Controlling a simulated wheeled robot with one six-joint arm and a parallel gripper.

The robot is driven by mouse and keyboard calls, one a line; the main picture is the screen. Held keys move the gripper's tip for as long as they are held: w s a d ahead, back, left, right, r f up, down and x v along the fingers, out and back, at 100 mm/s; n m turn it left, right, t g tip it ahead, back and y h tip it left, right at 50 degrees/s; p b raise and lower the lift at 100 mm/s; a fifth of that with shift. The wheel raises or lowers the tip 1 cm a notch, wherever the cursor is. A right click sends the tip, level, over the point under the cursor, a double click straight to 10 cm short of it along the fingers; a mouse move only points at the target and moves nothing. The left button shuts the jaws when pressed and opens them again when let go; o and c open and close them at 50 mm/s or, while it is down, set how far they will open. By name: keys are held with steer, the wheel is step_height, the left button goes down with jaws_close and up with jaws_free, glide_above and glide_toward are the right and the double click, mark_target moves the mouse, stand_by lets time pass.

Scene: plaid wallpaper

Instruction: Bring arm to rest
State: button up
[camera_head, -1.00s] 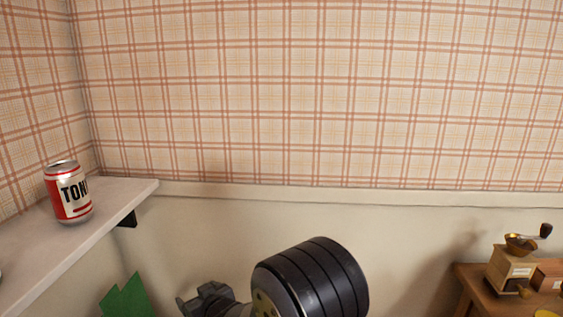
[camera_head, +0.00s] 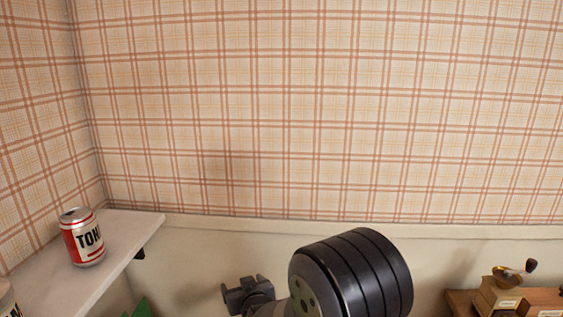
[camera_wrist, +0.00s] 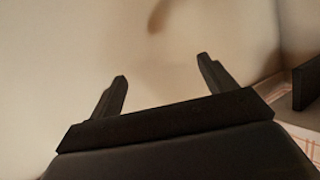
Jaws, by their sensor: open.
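My gripper (camera_wrist: 161,72) shows in the wrist view with its two dark fingers apart and nothing between them. Beyond the fingers is a plain cream wall with a soft shadow on it. In the head view, part of my arm, a thick black ringed joint with a grey piece beside it, stands at the bottom centre, in front of the wall. The fingers cannot be made out clearly in the head view.
A white shelf (camera_head: 120,232) at the left holds a red and white can (camera_head: 82,238) and part of another container (camera_head: 6,298). A wooden coffee grinder (camera_head: 500,293) stands on a brown table (camera_head: 460,300) at lower right. A green object (camera_head: 141,308) shows at the bottom left.

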steer(key=s+d+r+m+t+h+p, duration=0.1)
steer(key=d+r+m+h+p, duration=0.4)
steer(key=d+r+p, duration=0.8)
steer(key=d+r, duration=0.1)
steer(key=d, duration=0.2)
steer(key=shift+d+h, duration=0.4)
steer(key=shift+r, duration=0.1)
